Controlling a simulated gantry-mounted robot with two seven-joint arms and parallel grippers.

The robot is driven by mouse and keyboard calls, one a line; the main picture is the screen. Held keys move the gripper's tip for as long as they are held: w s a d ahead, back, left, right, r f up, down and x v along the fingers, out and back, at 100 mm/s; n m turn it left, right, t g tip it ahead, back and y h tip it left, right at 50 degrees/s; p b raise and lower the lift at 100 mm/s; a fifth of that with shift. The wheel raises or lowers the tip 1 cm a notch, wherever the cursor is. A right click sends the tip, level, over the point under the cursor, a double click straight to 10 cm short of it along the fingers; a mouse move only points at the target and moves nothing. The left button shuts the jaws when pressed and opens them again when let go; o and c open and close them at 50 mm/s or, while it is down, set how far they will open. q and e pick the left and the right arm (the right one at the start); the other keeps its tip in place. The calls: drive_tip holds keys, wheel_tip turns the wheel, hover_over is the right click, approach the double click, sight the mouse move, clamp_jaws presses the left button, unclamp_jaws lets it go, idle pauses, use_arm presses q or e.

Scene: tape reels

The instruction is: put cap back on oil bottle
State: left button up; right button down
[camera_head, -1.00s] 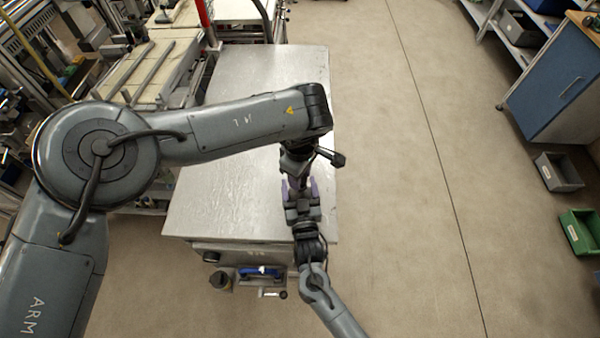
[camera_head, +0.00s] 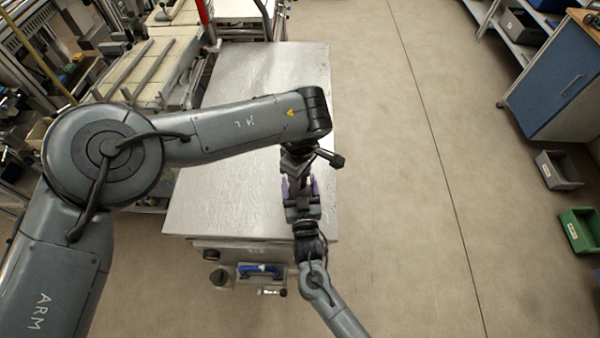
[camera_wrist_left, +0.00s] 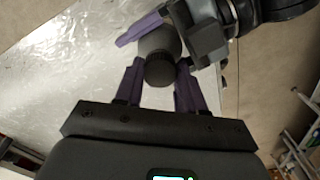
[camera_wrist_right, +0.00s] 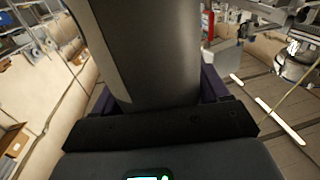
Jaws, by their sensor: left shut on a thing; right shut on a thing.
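The oil bottle (camera_wrist_right: 150,50) is dark grey and fills the upper middle of the right wrist view, between the fingers of my right gripper (camera_wrist_right: 207,85). My right gripper is shut on it. In the left wrist view the bottle (camera_wrist_left: 160,42) shows behind a darker round cap (camera_wrist_left: 160,72). My left gripper (camera_wrist_left: 158,88) is shut on the cap, a purple finger on each side. Cap and bottle look in line and close together; I cannot tell whether the cap is seated. In the head view my grippers meet over the table's right side, and the arms mostly hide both things.
The metal table (camera_head: 240,190) has a bare top to the left of the grippers. A blue-handled thing (camera_head: 260,270) and a dark round container (camera_head: 220,278) are at its front edge. A grey bin (camera_head: 558,170) and a green bin (camera_head: 580,230) stand far right on open floor.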

use_arm(q)
drive_tip(key=m, duration=0.5)
drive_tip(key=shift+r, duration=0.1)
drive_tip(key=m, duration=0.4)
drive_tip(key=shift+m, duration=0.3)
drive_tip(key=o, duration=1)
drive_tip(key=shift+r, duration=2.2)
